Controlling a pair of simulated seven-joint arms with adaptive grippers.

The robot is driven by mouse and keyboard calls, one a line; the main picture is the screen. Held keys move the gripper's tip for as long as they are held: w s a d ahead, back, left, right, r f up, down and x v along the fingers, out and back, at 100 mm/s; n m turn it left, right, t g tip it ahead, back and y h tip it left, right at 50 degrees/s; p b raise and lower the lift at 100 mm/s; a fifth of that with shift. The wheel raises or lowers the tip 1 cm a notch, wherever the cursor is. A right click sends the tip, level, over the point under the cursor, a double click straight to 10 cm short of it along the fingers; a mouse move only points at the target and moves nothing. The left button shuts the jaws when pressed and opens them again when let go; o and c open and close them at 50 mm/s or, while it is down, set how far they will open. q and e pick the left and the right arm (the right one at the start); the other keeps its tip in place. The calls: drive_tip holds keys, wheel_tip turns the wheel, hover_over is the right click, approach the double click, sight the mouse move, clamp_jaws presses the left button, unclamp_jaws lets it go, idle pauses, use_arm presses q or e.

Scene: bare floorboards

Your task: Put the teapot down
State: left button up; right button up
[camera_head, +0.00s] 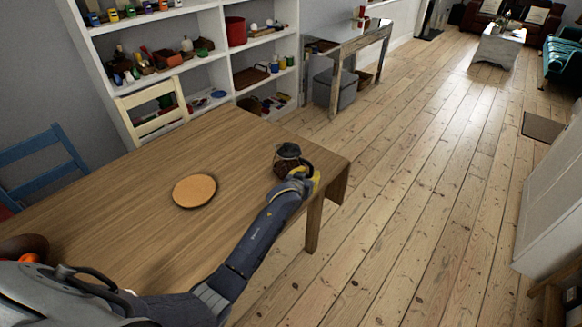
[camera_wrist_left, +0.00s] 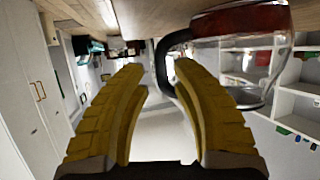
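The glass teapot (camera_head: 287,164) has a dark lid and holds dark reddish tea. It is upright at the table's far right end and appears to rest on the wooden top. In the left wrist view, which is upside down, the teapot (camera_wrist_left: 240,60) is at the upper right with its black handle (camera_wrist_left: 163,55) toward my fingers. My left gripper (camera_head: 301,174) is right beside the teapot on its handle side. In the wrist view its yellow fingers (camera_wrist_left: 158,70) stand apart, with the handle at or just beyond the tips; no grip on it shows. My right gripper is out of view.
The wooden table (camera_head: 130,215) holds a round cork-coloured mat (camera_head: 194,190) left of the teapot and a brown bowl (camera_head: 24,246) with orange fruit at the left edge. A cream chair (camera_head: 155,107) and a blue chair (camera_head: 40,152) stand behind. Floor to the right is clear.

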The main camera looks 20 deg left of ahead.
sight(311, 173)
use_arm(q)
drive_tip(key=shift+x, duration=1.8)
drive_tip(key=shift+a+r, duration=0.1)
clamp_jaws()
drive_tip(key=shift+w, duration=0.1)
